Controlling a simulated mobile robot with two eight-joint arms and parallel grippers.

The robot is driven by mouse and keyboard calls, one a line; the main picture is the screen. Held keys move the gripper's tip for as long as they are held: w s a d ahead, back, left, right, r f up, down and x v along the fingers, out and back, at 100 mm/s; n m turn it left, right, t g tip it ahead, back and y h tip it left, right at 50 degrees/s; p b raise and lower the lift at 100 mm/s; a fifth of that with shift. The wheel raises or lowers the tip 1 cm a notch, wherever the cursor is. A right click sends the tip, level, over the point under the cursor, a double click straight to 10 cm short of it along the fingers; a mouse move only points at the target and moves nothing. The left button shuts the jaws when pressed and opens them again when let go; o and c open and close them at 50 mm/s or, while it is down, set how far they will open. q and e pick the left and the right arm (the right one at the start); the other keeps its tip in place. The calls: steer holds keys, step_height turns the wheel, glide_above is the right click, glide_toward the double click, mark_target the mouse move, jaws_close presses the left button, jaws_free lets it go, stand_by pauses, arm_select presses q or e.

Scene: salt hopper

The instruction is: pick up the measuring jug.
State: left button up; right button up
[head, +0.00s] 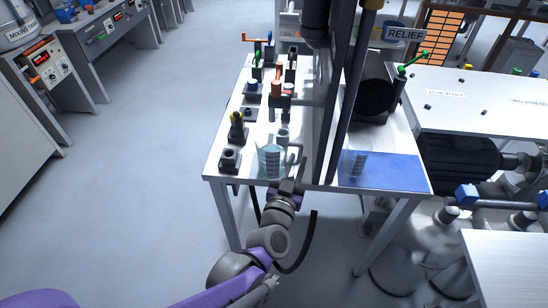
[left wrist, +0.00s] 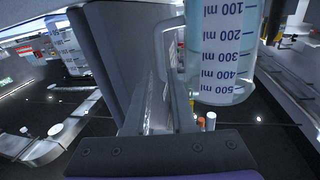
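The clear measuring jug (head: 271,160) with blue markings stands near the front edge of the white table. Its handle is on its right side. My left gripper (head: 290,183) is at table-edge height, just in front of and to the right of the jug, close to the handle. In the left wrist view the jug (left wrist: 222,55) fills the upper right. Its handle (left wrist: 160,45) shows beyond the finger gap. The fingers (left wrist: 163,100) are apart, with no clear grip on the handle; whether they touch it I cannot tell. My right gripper is out of view.
A dark upright frame (head: 318,110) stands just right of the jug. A jug-like shape (head: 355,162) shows beyond it, perhaps a reflection. Several small valves and fittings, including one with a yellow top (head: 237,127), stand left of and behind the jug. The floor at left is clear.

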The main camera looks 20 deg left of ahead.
arm_select(q)
steer(key=w, duration=0.8)
steer(key=shift+w+a, duration=0.15)
steer(key=shift+a, duration=0.25)
jaws_close()
